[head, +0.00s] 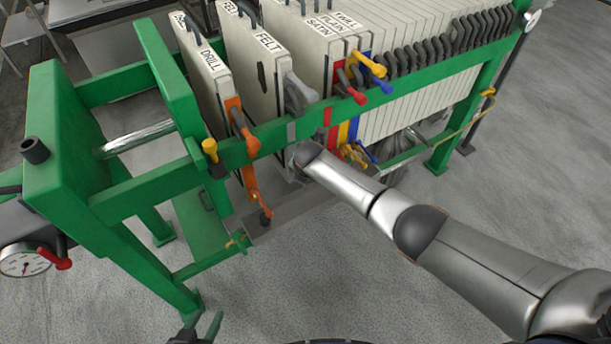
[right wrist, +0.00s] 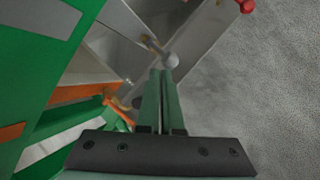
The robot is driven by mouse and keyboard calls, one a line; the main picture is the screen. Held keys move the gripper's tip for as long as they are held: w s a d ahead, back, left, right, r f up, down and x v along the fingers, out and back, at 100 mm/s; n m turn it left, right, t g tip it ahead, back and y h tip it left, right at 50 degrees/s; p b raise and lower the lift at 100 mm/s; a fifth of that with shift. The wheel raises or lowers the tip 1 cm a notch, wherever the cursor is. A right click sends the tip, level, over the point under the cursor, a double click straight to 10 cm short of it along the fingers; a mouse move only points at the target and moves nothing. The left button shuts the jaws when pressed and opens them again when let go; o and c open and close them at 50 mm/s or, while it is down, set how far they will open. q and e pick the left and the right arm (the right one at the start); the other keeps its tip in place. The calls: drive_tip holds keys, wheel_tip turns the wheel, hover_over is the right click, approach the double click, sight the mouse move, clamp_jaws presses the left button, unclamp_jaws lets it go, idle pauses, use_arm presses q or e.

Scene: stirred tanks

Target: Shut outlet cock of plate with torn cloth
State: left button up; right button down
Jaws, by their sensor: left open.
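The felt-labelled plate (head: 265,75) stands in the green press, with a dark tear-like mark on its pale face. A grey lever (head: 301,90) is at its upper edge, and a grey band marks the rail below. My right arm reaches in from the right, its end by the rail below that band; its fingers are hidden in the head view. In the right wrist view my right gripper (right wrist: 161,75) has its fingers together, tips at a grey round knob (right wrist: 170,61); whether they touch is unclear. My left gripper (head: 199,332) is open and empty at the bottom edge.
Red, yellow (head: 369,64) and blue handles crowd close to the right. The green rail (head: 400,95) crosses in front of the plates.

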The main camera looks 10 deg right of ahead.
drive_tip(key=shift+w+r, duration=0.25)
drive_tip(key=shift+r, duration=0.1)
idle(0.6)
